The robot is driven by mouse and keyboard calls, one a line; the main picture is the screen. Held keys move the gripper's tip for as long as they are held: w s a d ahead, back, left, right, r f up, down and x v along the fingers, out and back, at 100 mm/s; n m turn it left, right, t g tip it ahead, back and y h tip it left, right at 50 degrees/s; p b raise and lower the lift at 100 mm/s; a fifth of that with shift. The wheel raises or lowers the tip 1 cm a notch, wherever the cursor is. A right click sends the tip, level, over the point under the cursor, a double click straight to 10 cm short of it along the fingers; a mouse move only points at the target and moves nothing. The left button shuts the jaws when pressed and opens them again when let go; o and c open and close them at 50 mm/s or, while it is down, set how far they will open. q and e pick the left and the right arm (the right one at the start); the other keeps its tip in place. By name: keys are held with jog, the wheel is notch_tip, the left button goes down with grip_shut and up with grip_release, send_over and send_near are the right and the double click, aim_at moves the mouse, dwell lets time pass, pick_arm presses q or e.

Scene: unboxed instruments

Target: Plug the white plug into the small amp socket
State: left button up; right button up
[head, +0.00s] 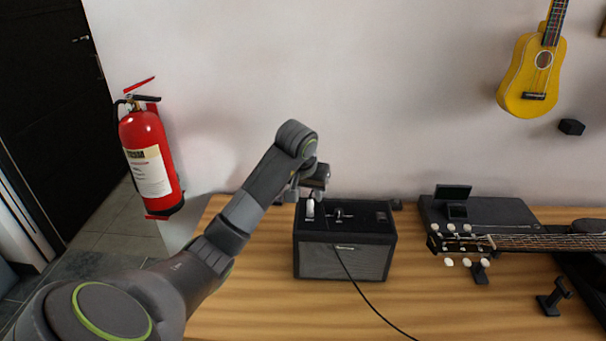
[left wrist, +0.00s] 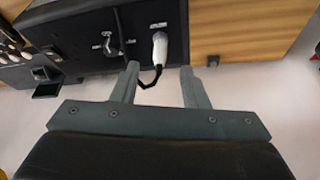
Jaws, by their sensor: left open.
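The small black amp (head: 345,262) stands on the wooden table. The white plug (head: 310,208) is upright at the left of its top panel; in the left wrist view the plug (left wrist: 159,48) has its cable end towards me and its other end at the panel. Whether its tip is inside a socket I cannot tell. My left gripper (head: 314,192) is over the amp's top. In the left wrist view its fingers (left wrist: 160,76) are open and empty, one on each side of the plug's short black cable, apart from the plug. My right gripper is not in view.
A dark plug or knob (left wrist: 110,45) sits beside the white plug. A thin black cable (head: 362,292) runs down the amp's front onto the table. A guitar (head: 540,242) and a black case (head: 495,212) lie to the right. The wall is close behind the amp.

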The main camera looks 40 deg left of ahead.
pick_arm(q)
jog(key=p+v, duration=1)
jog(key=shift+s+r, duration=0.2)
jog(key=shift+r, duration=0.1)
jog(key=shift+d, duration=0.1)
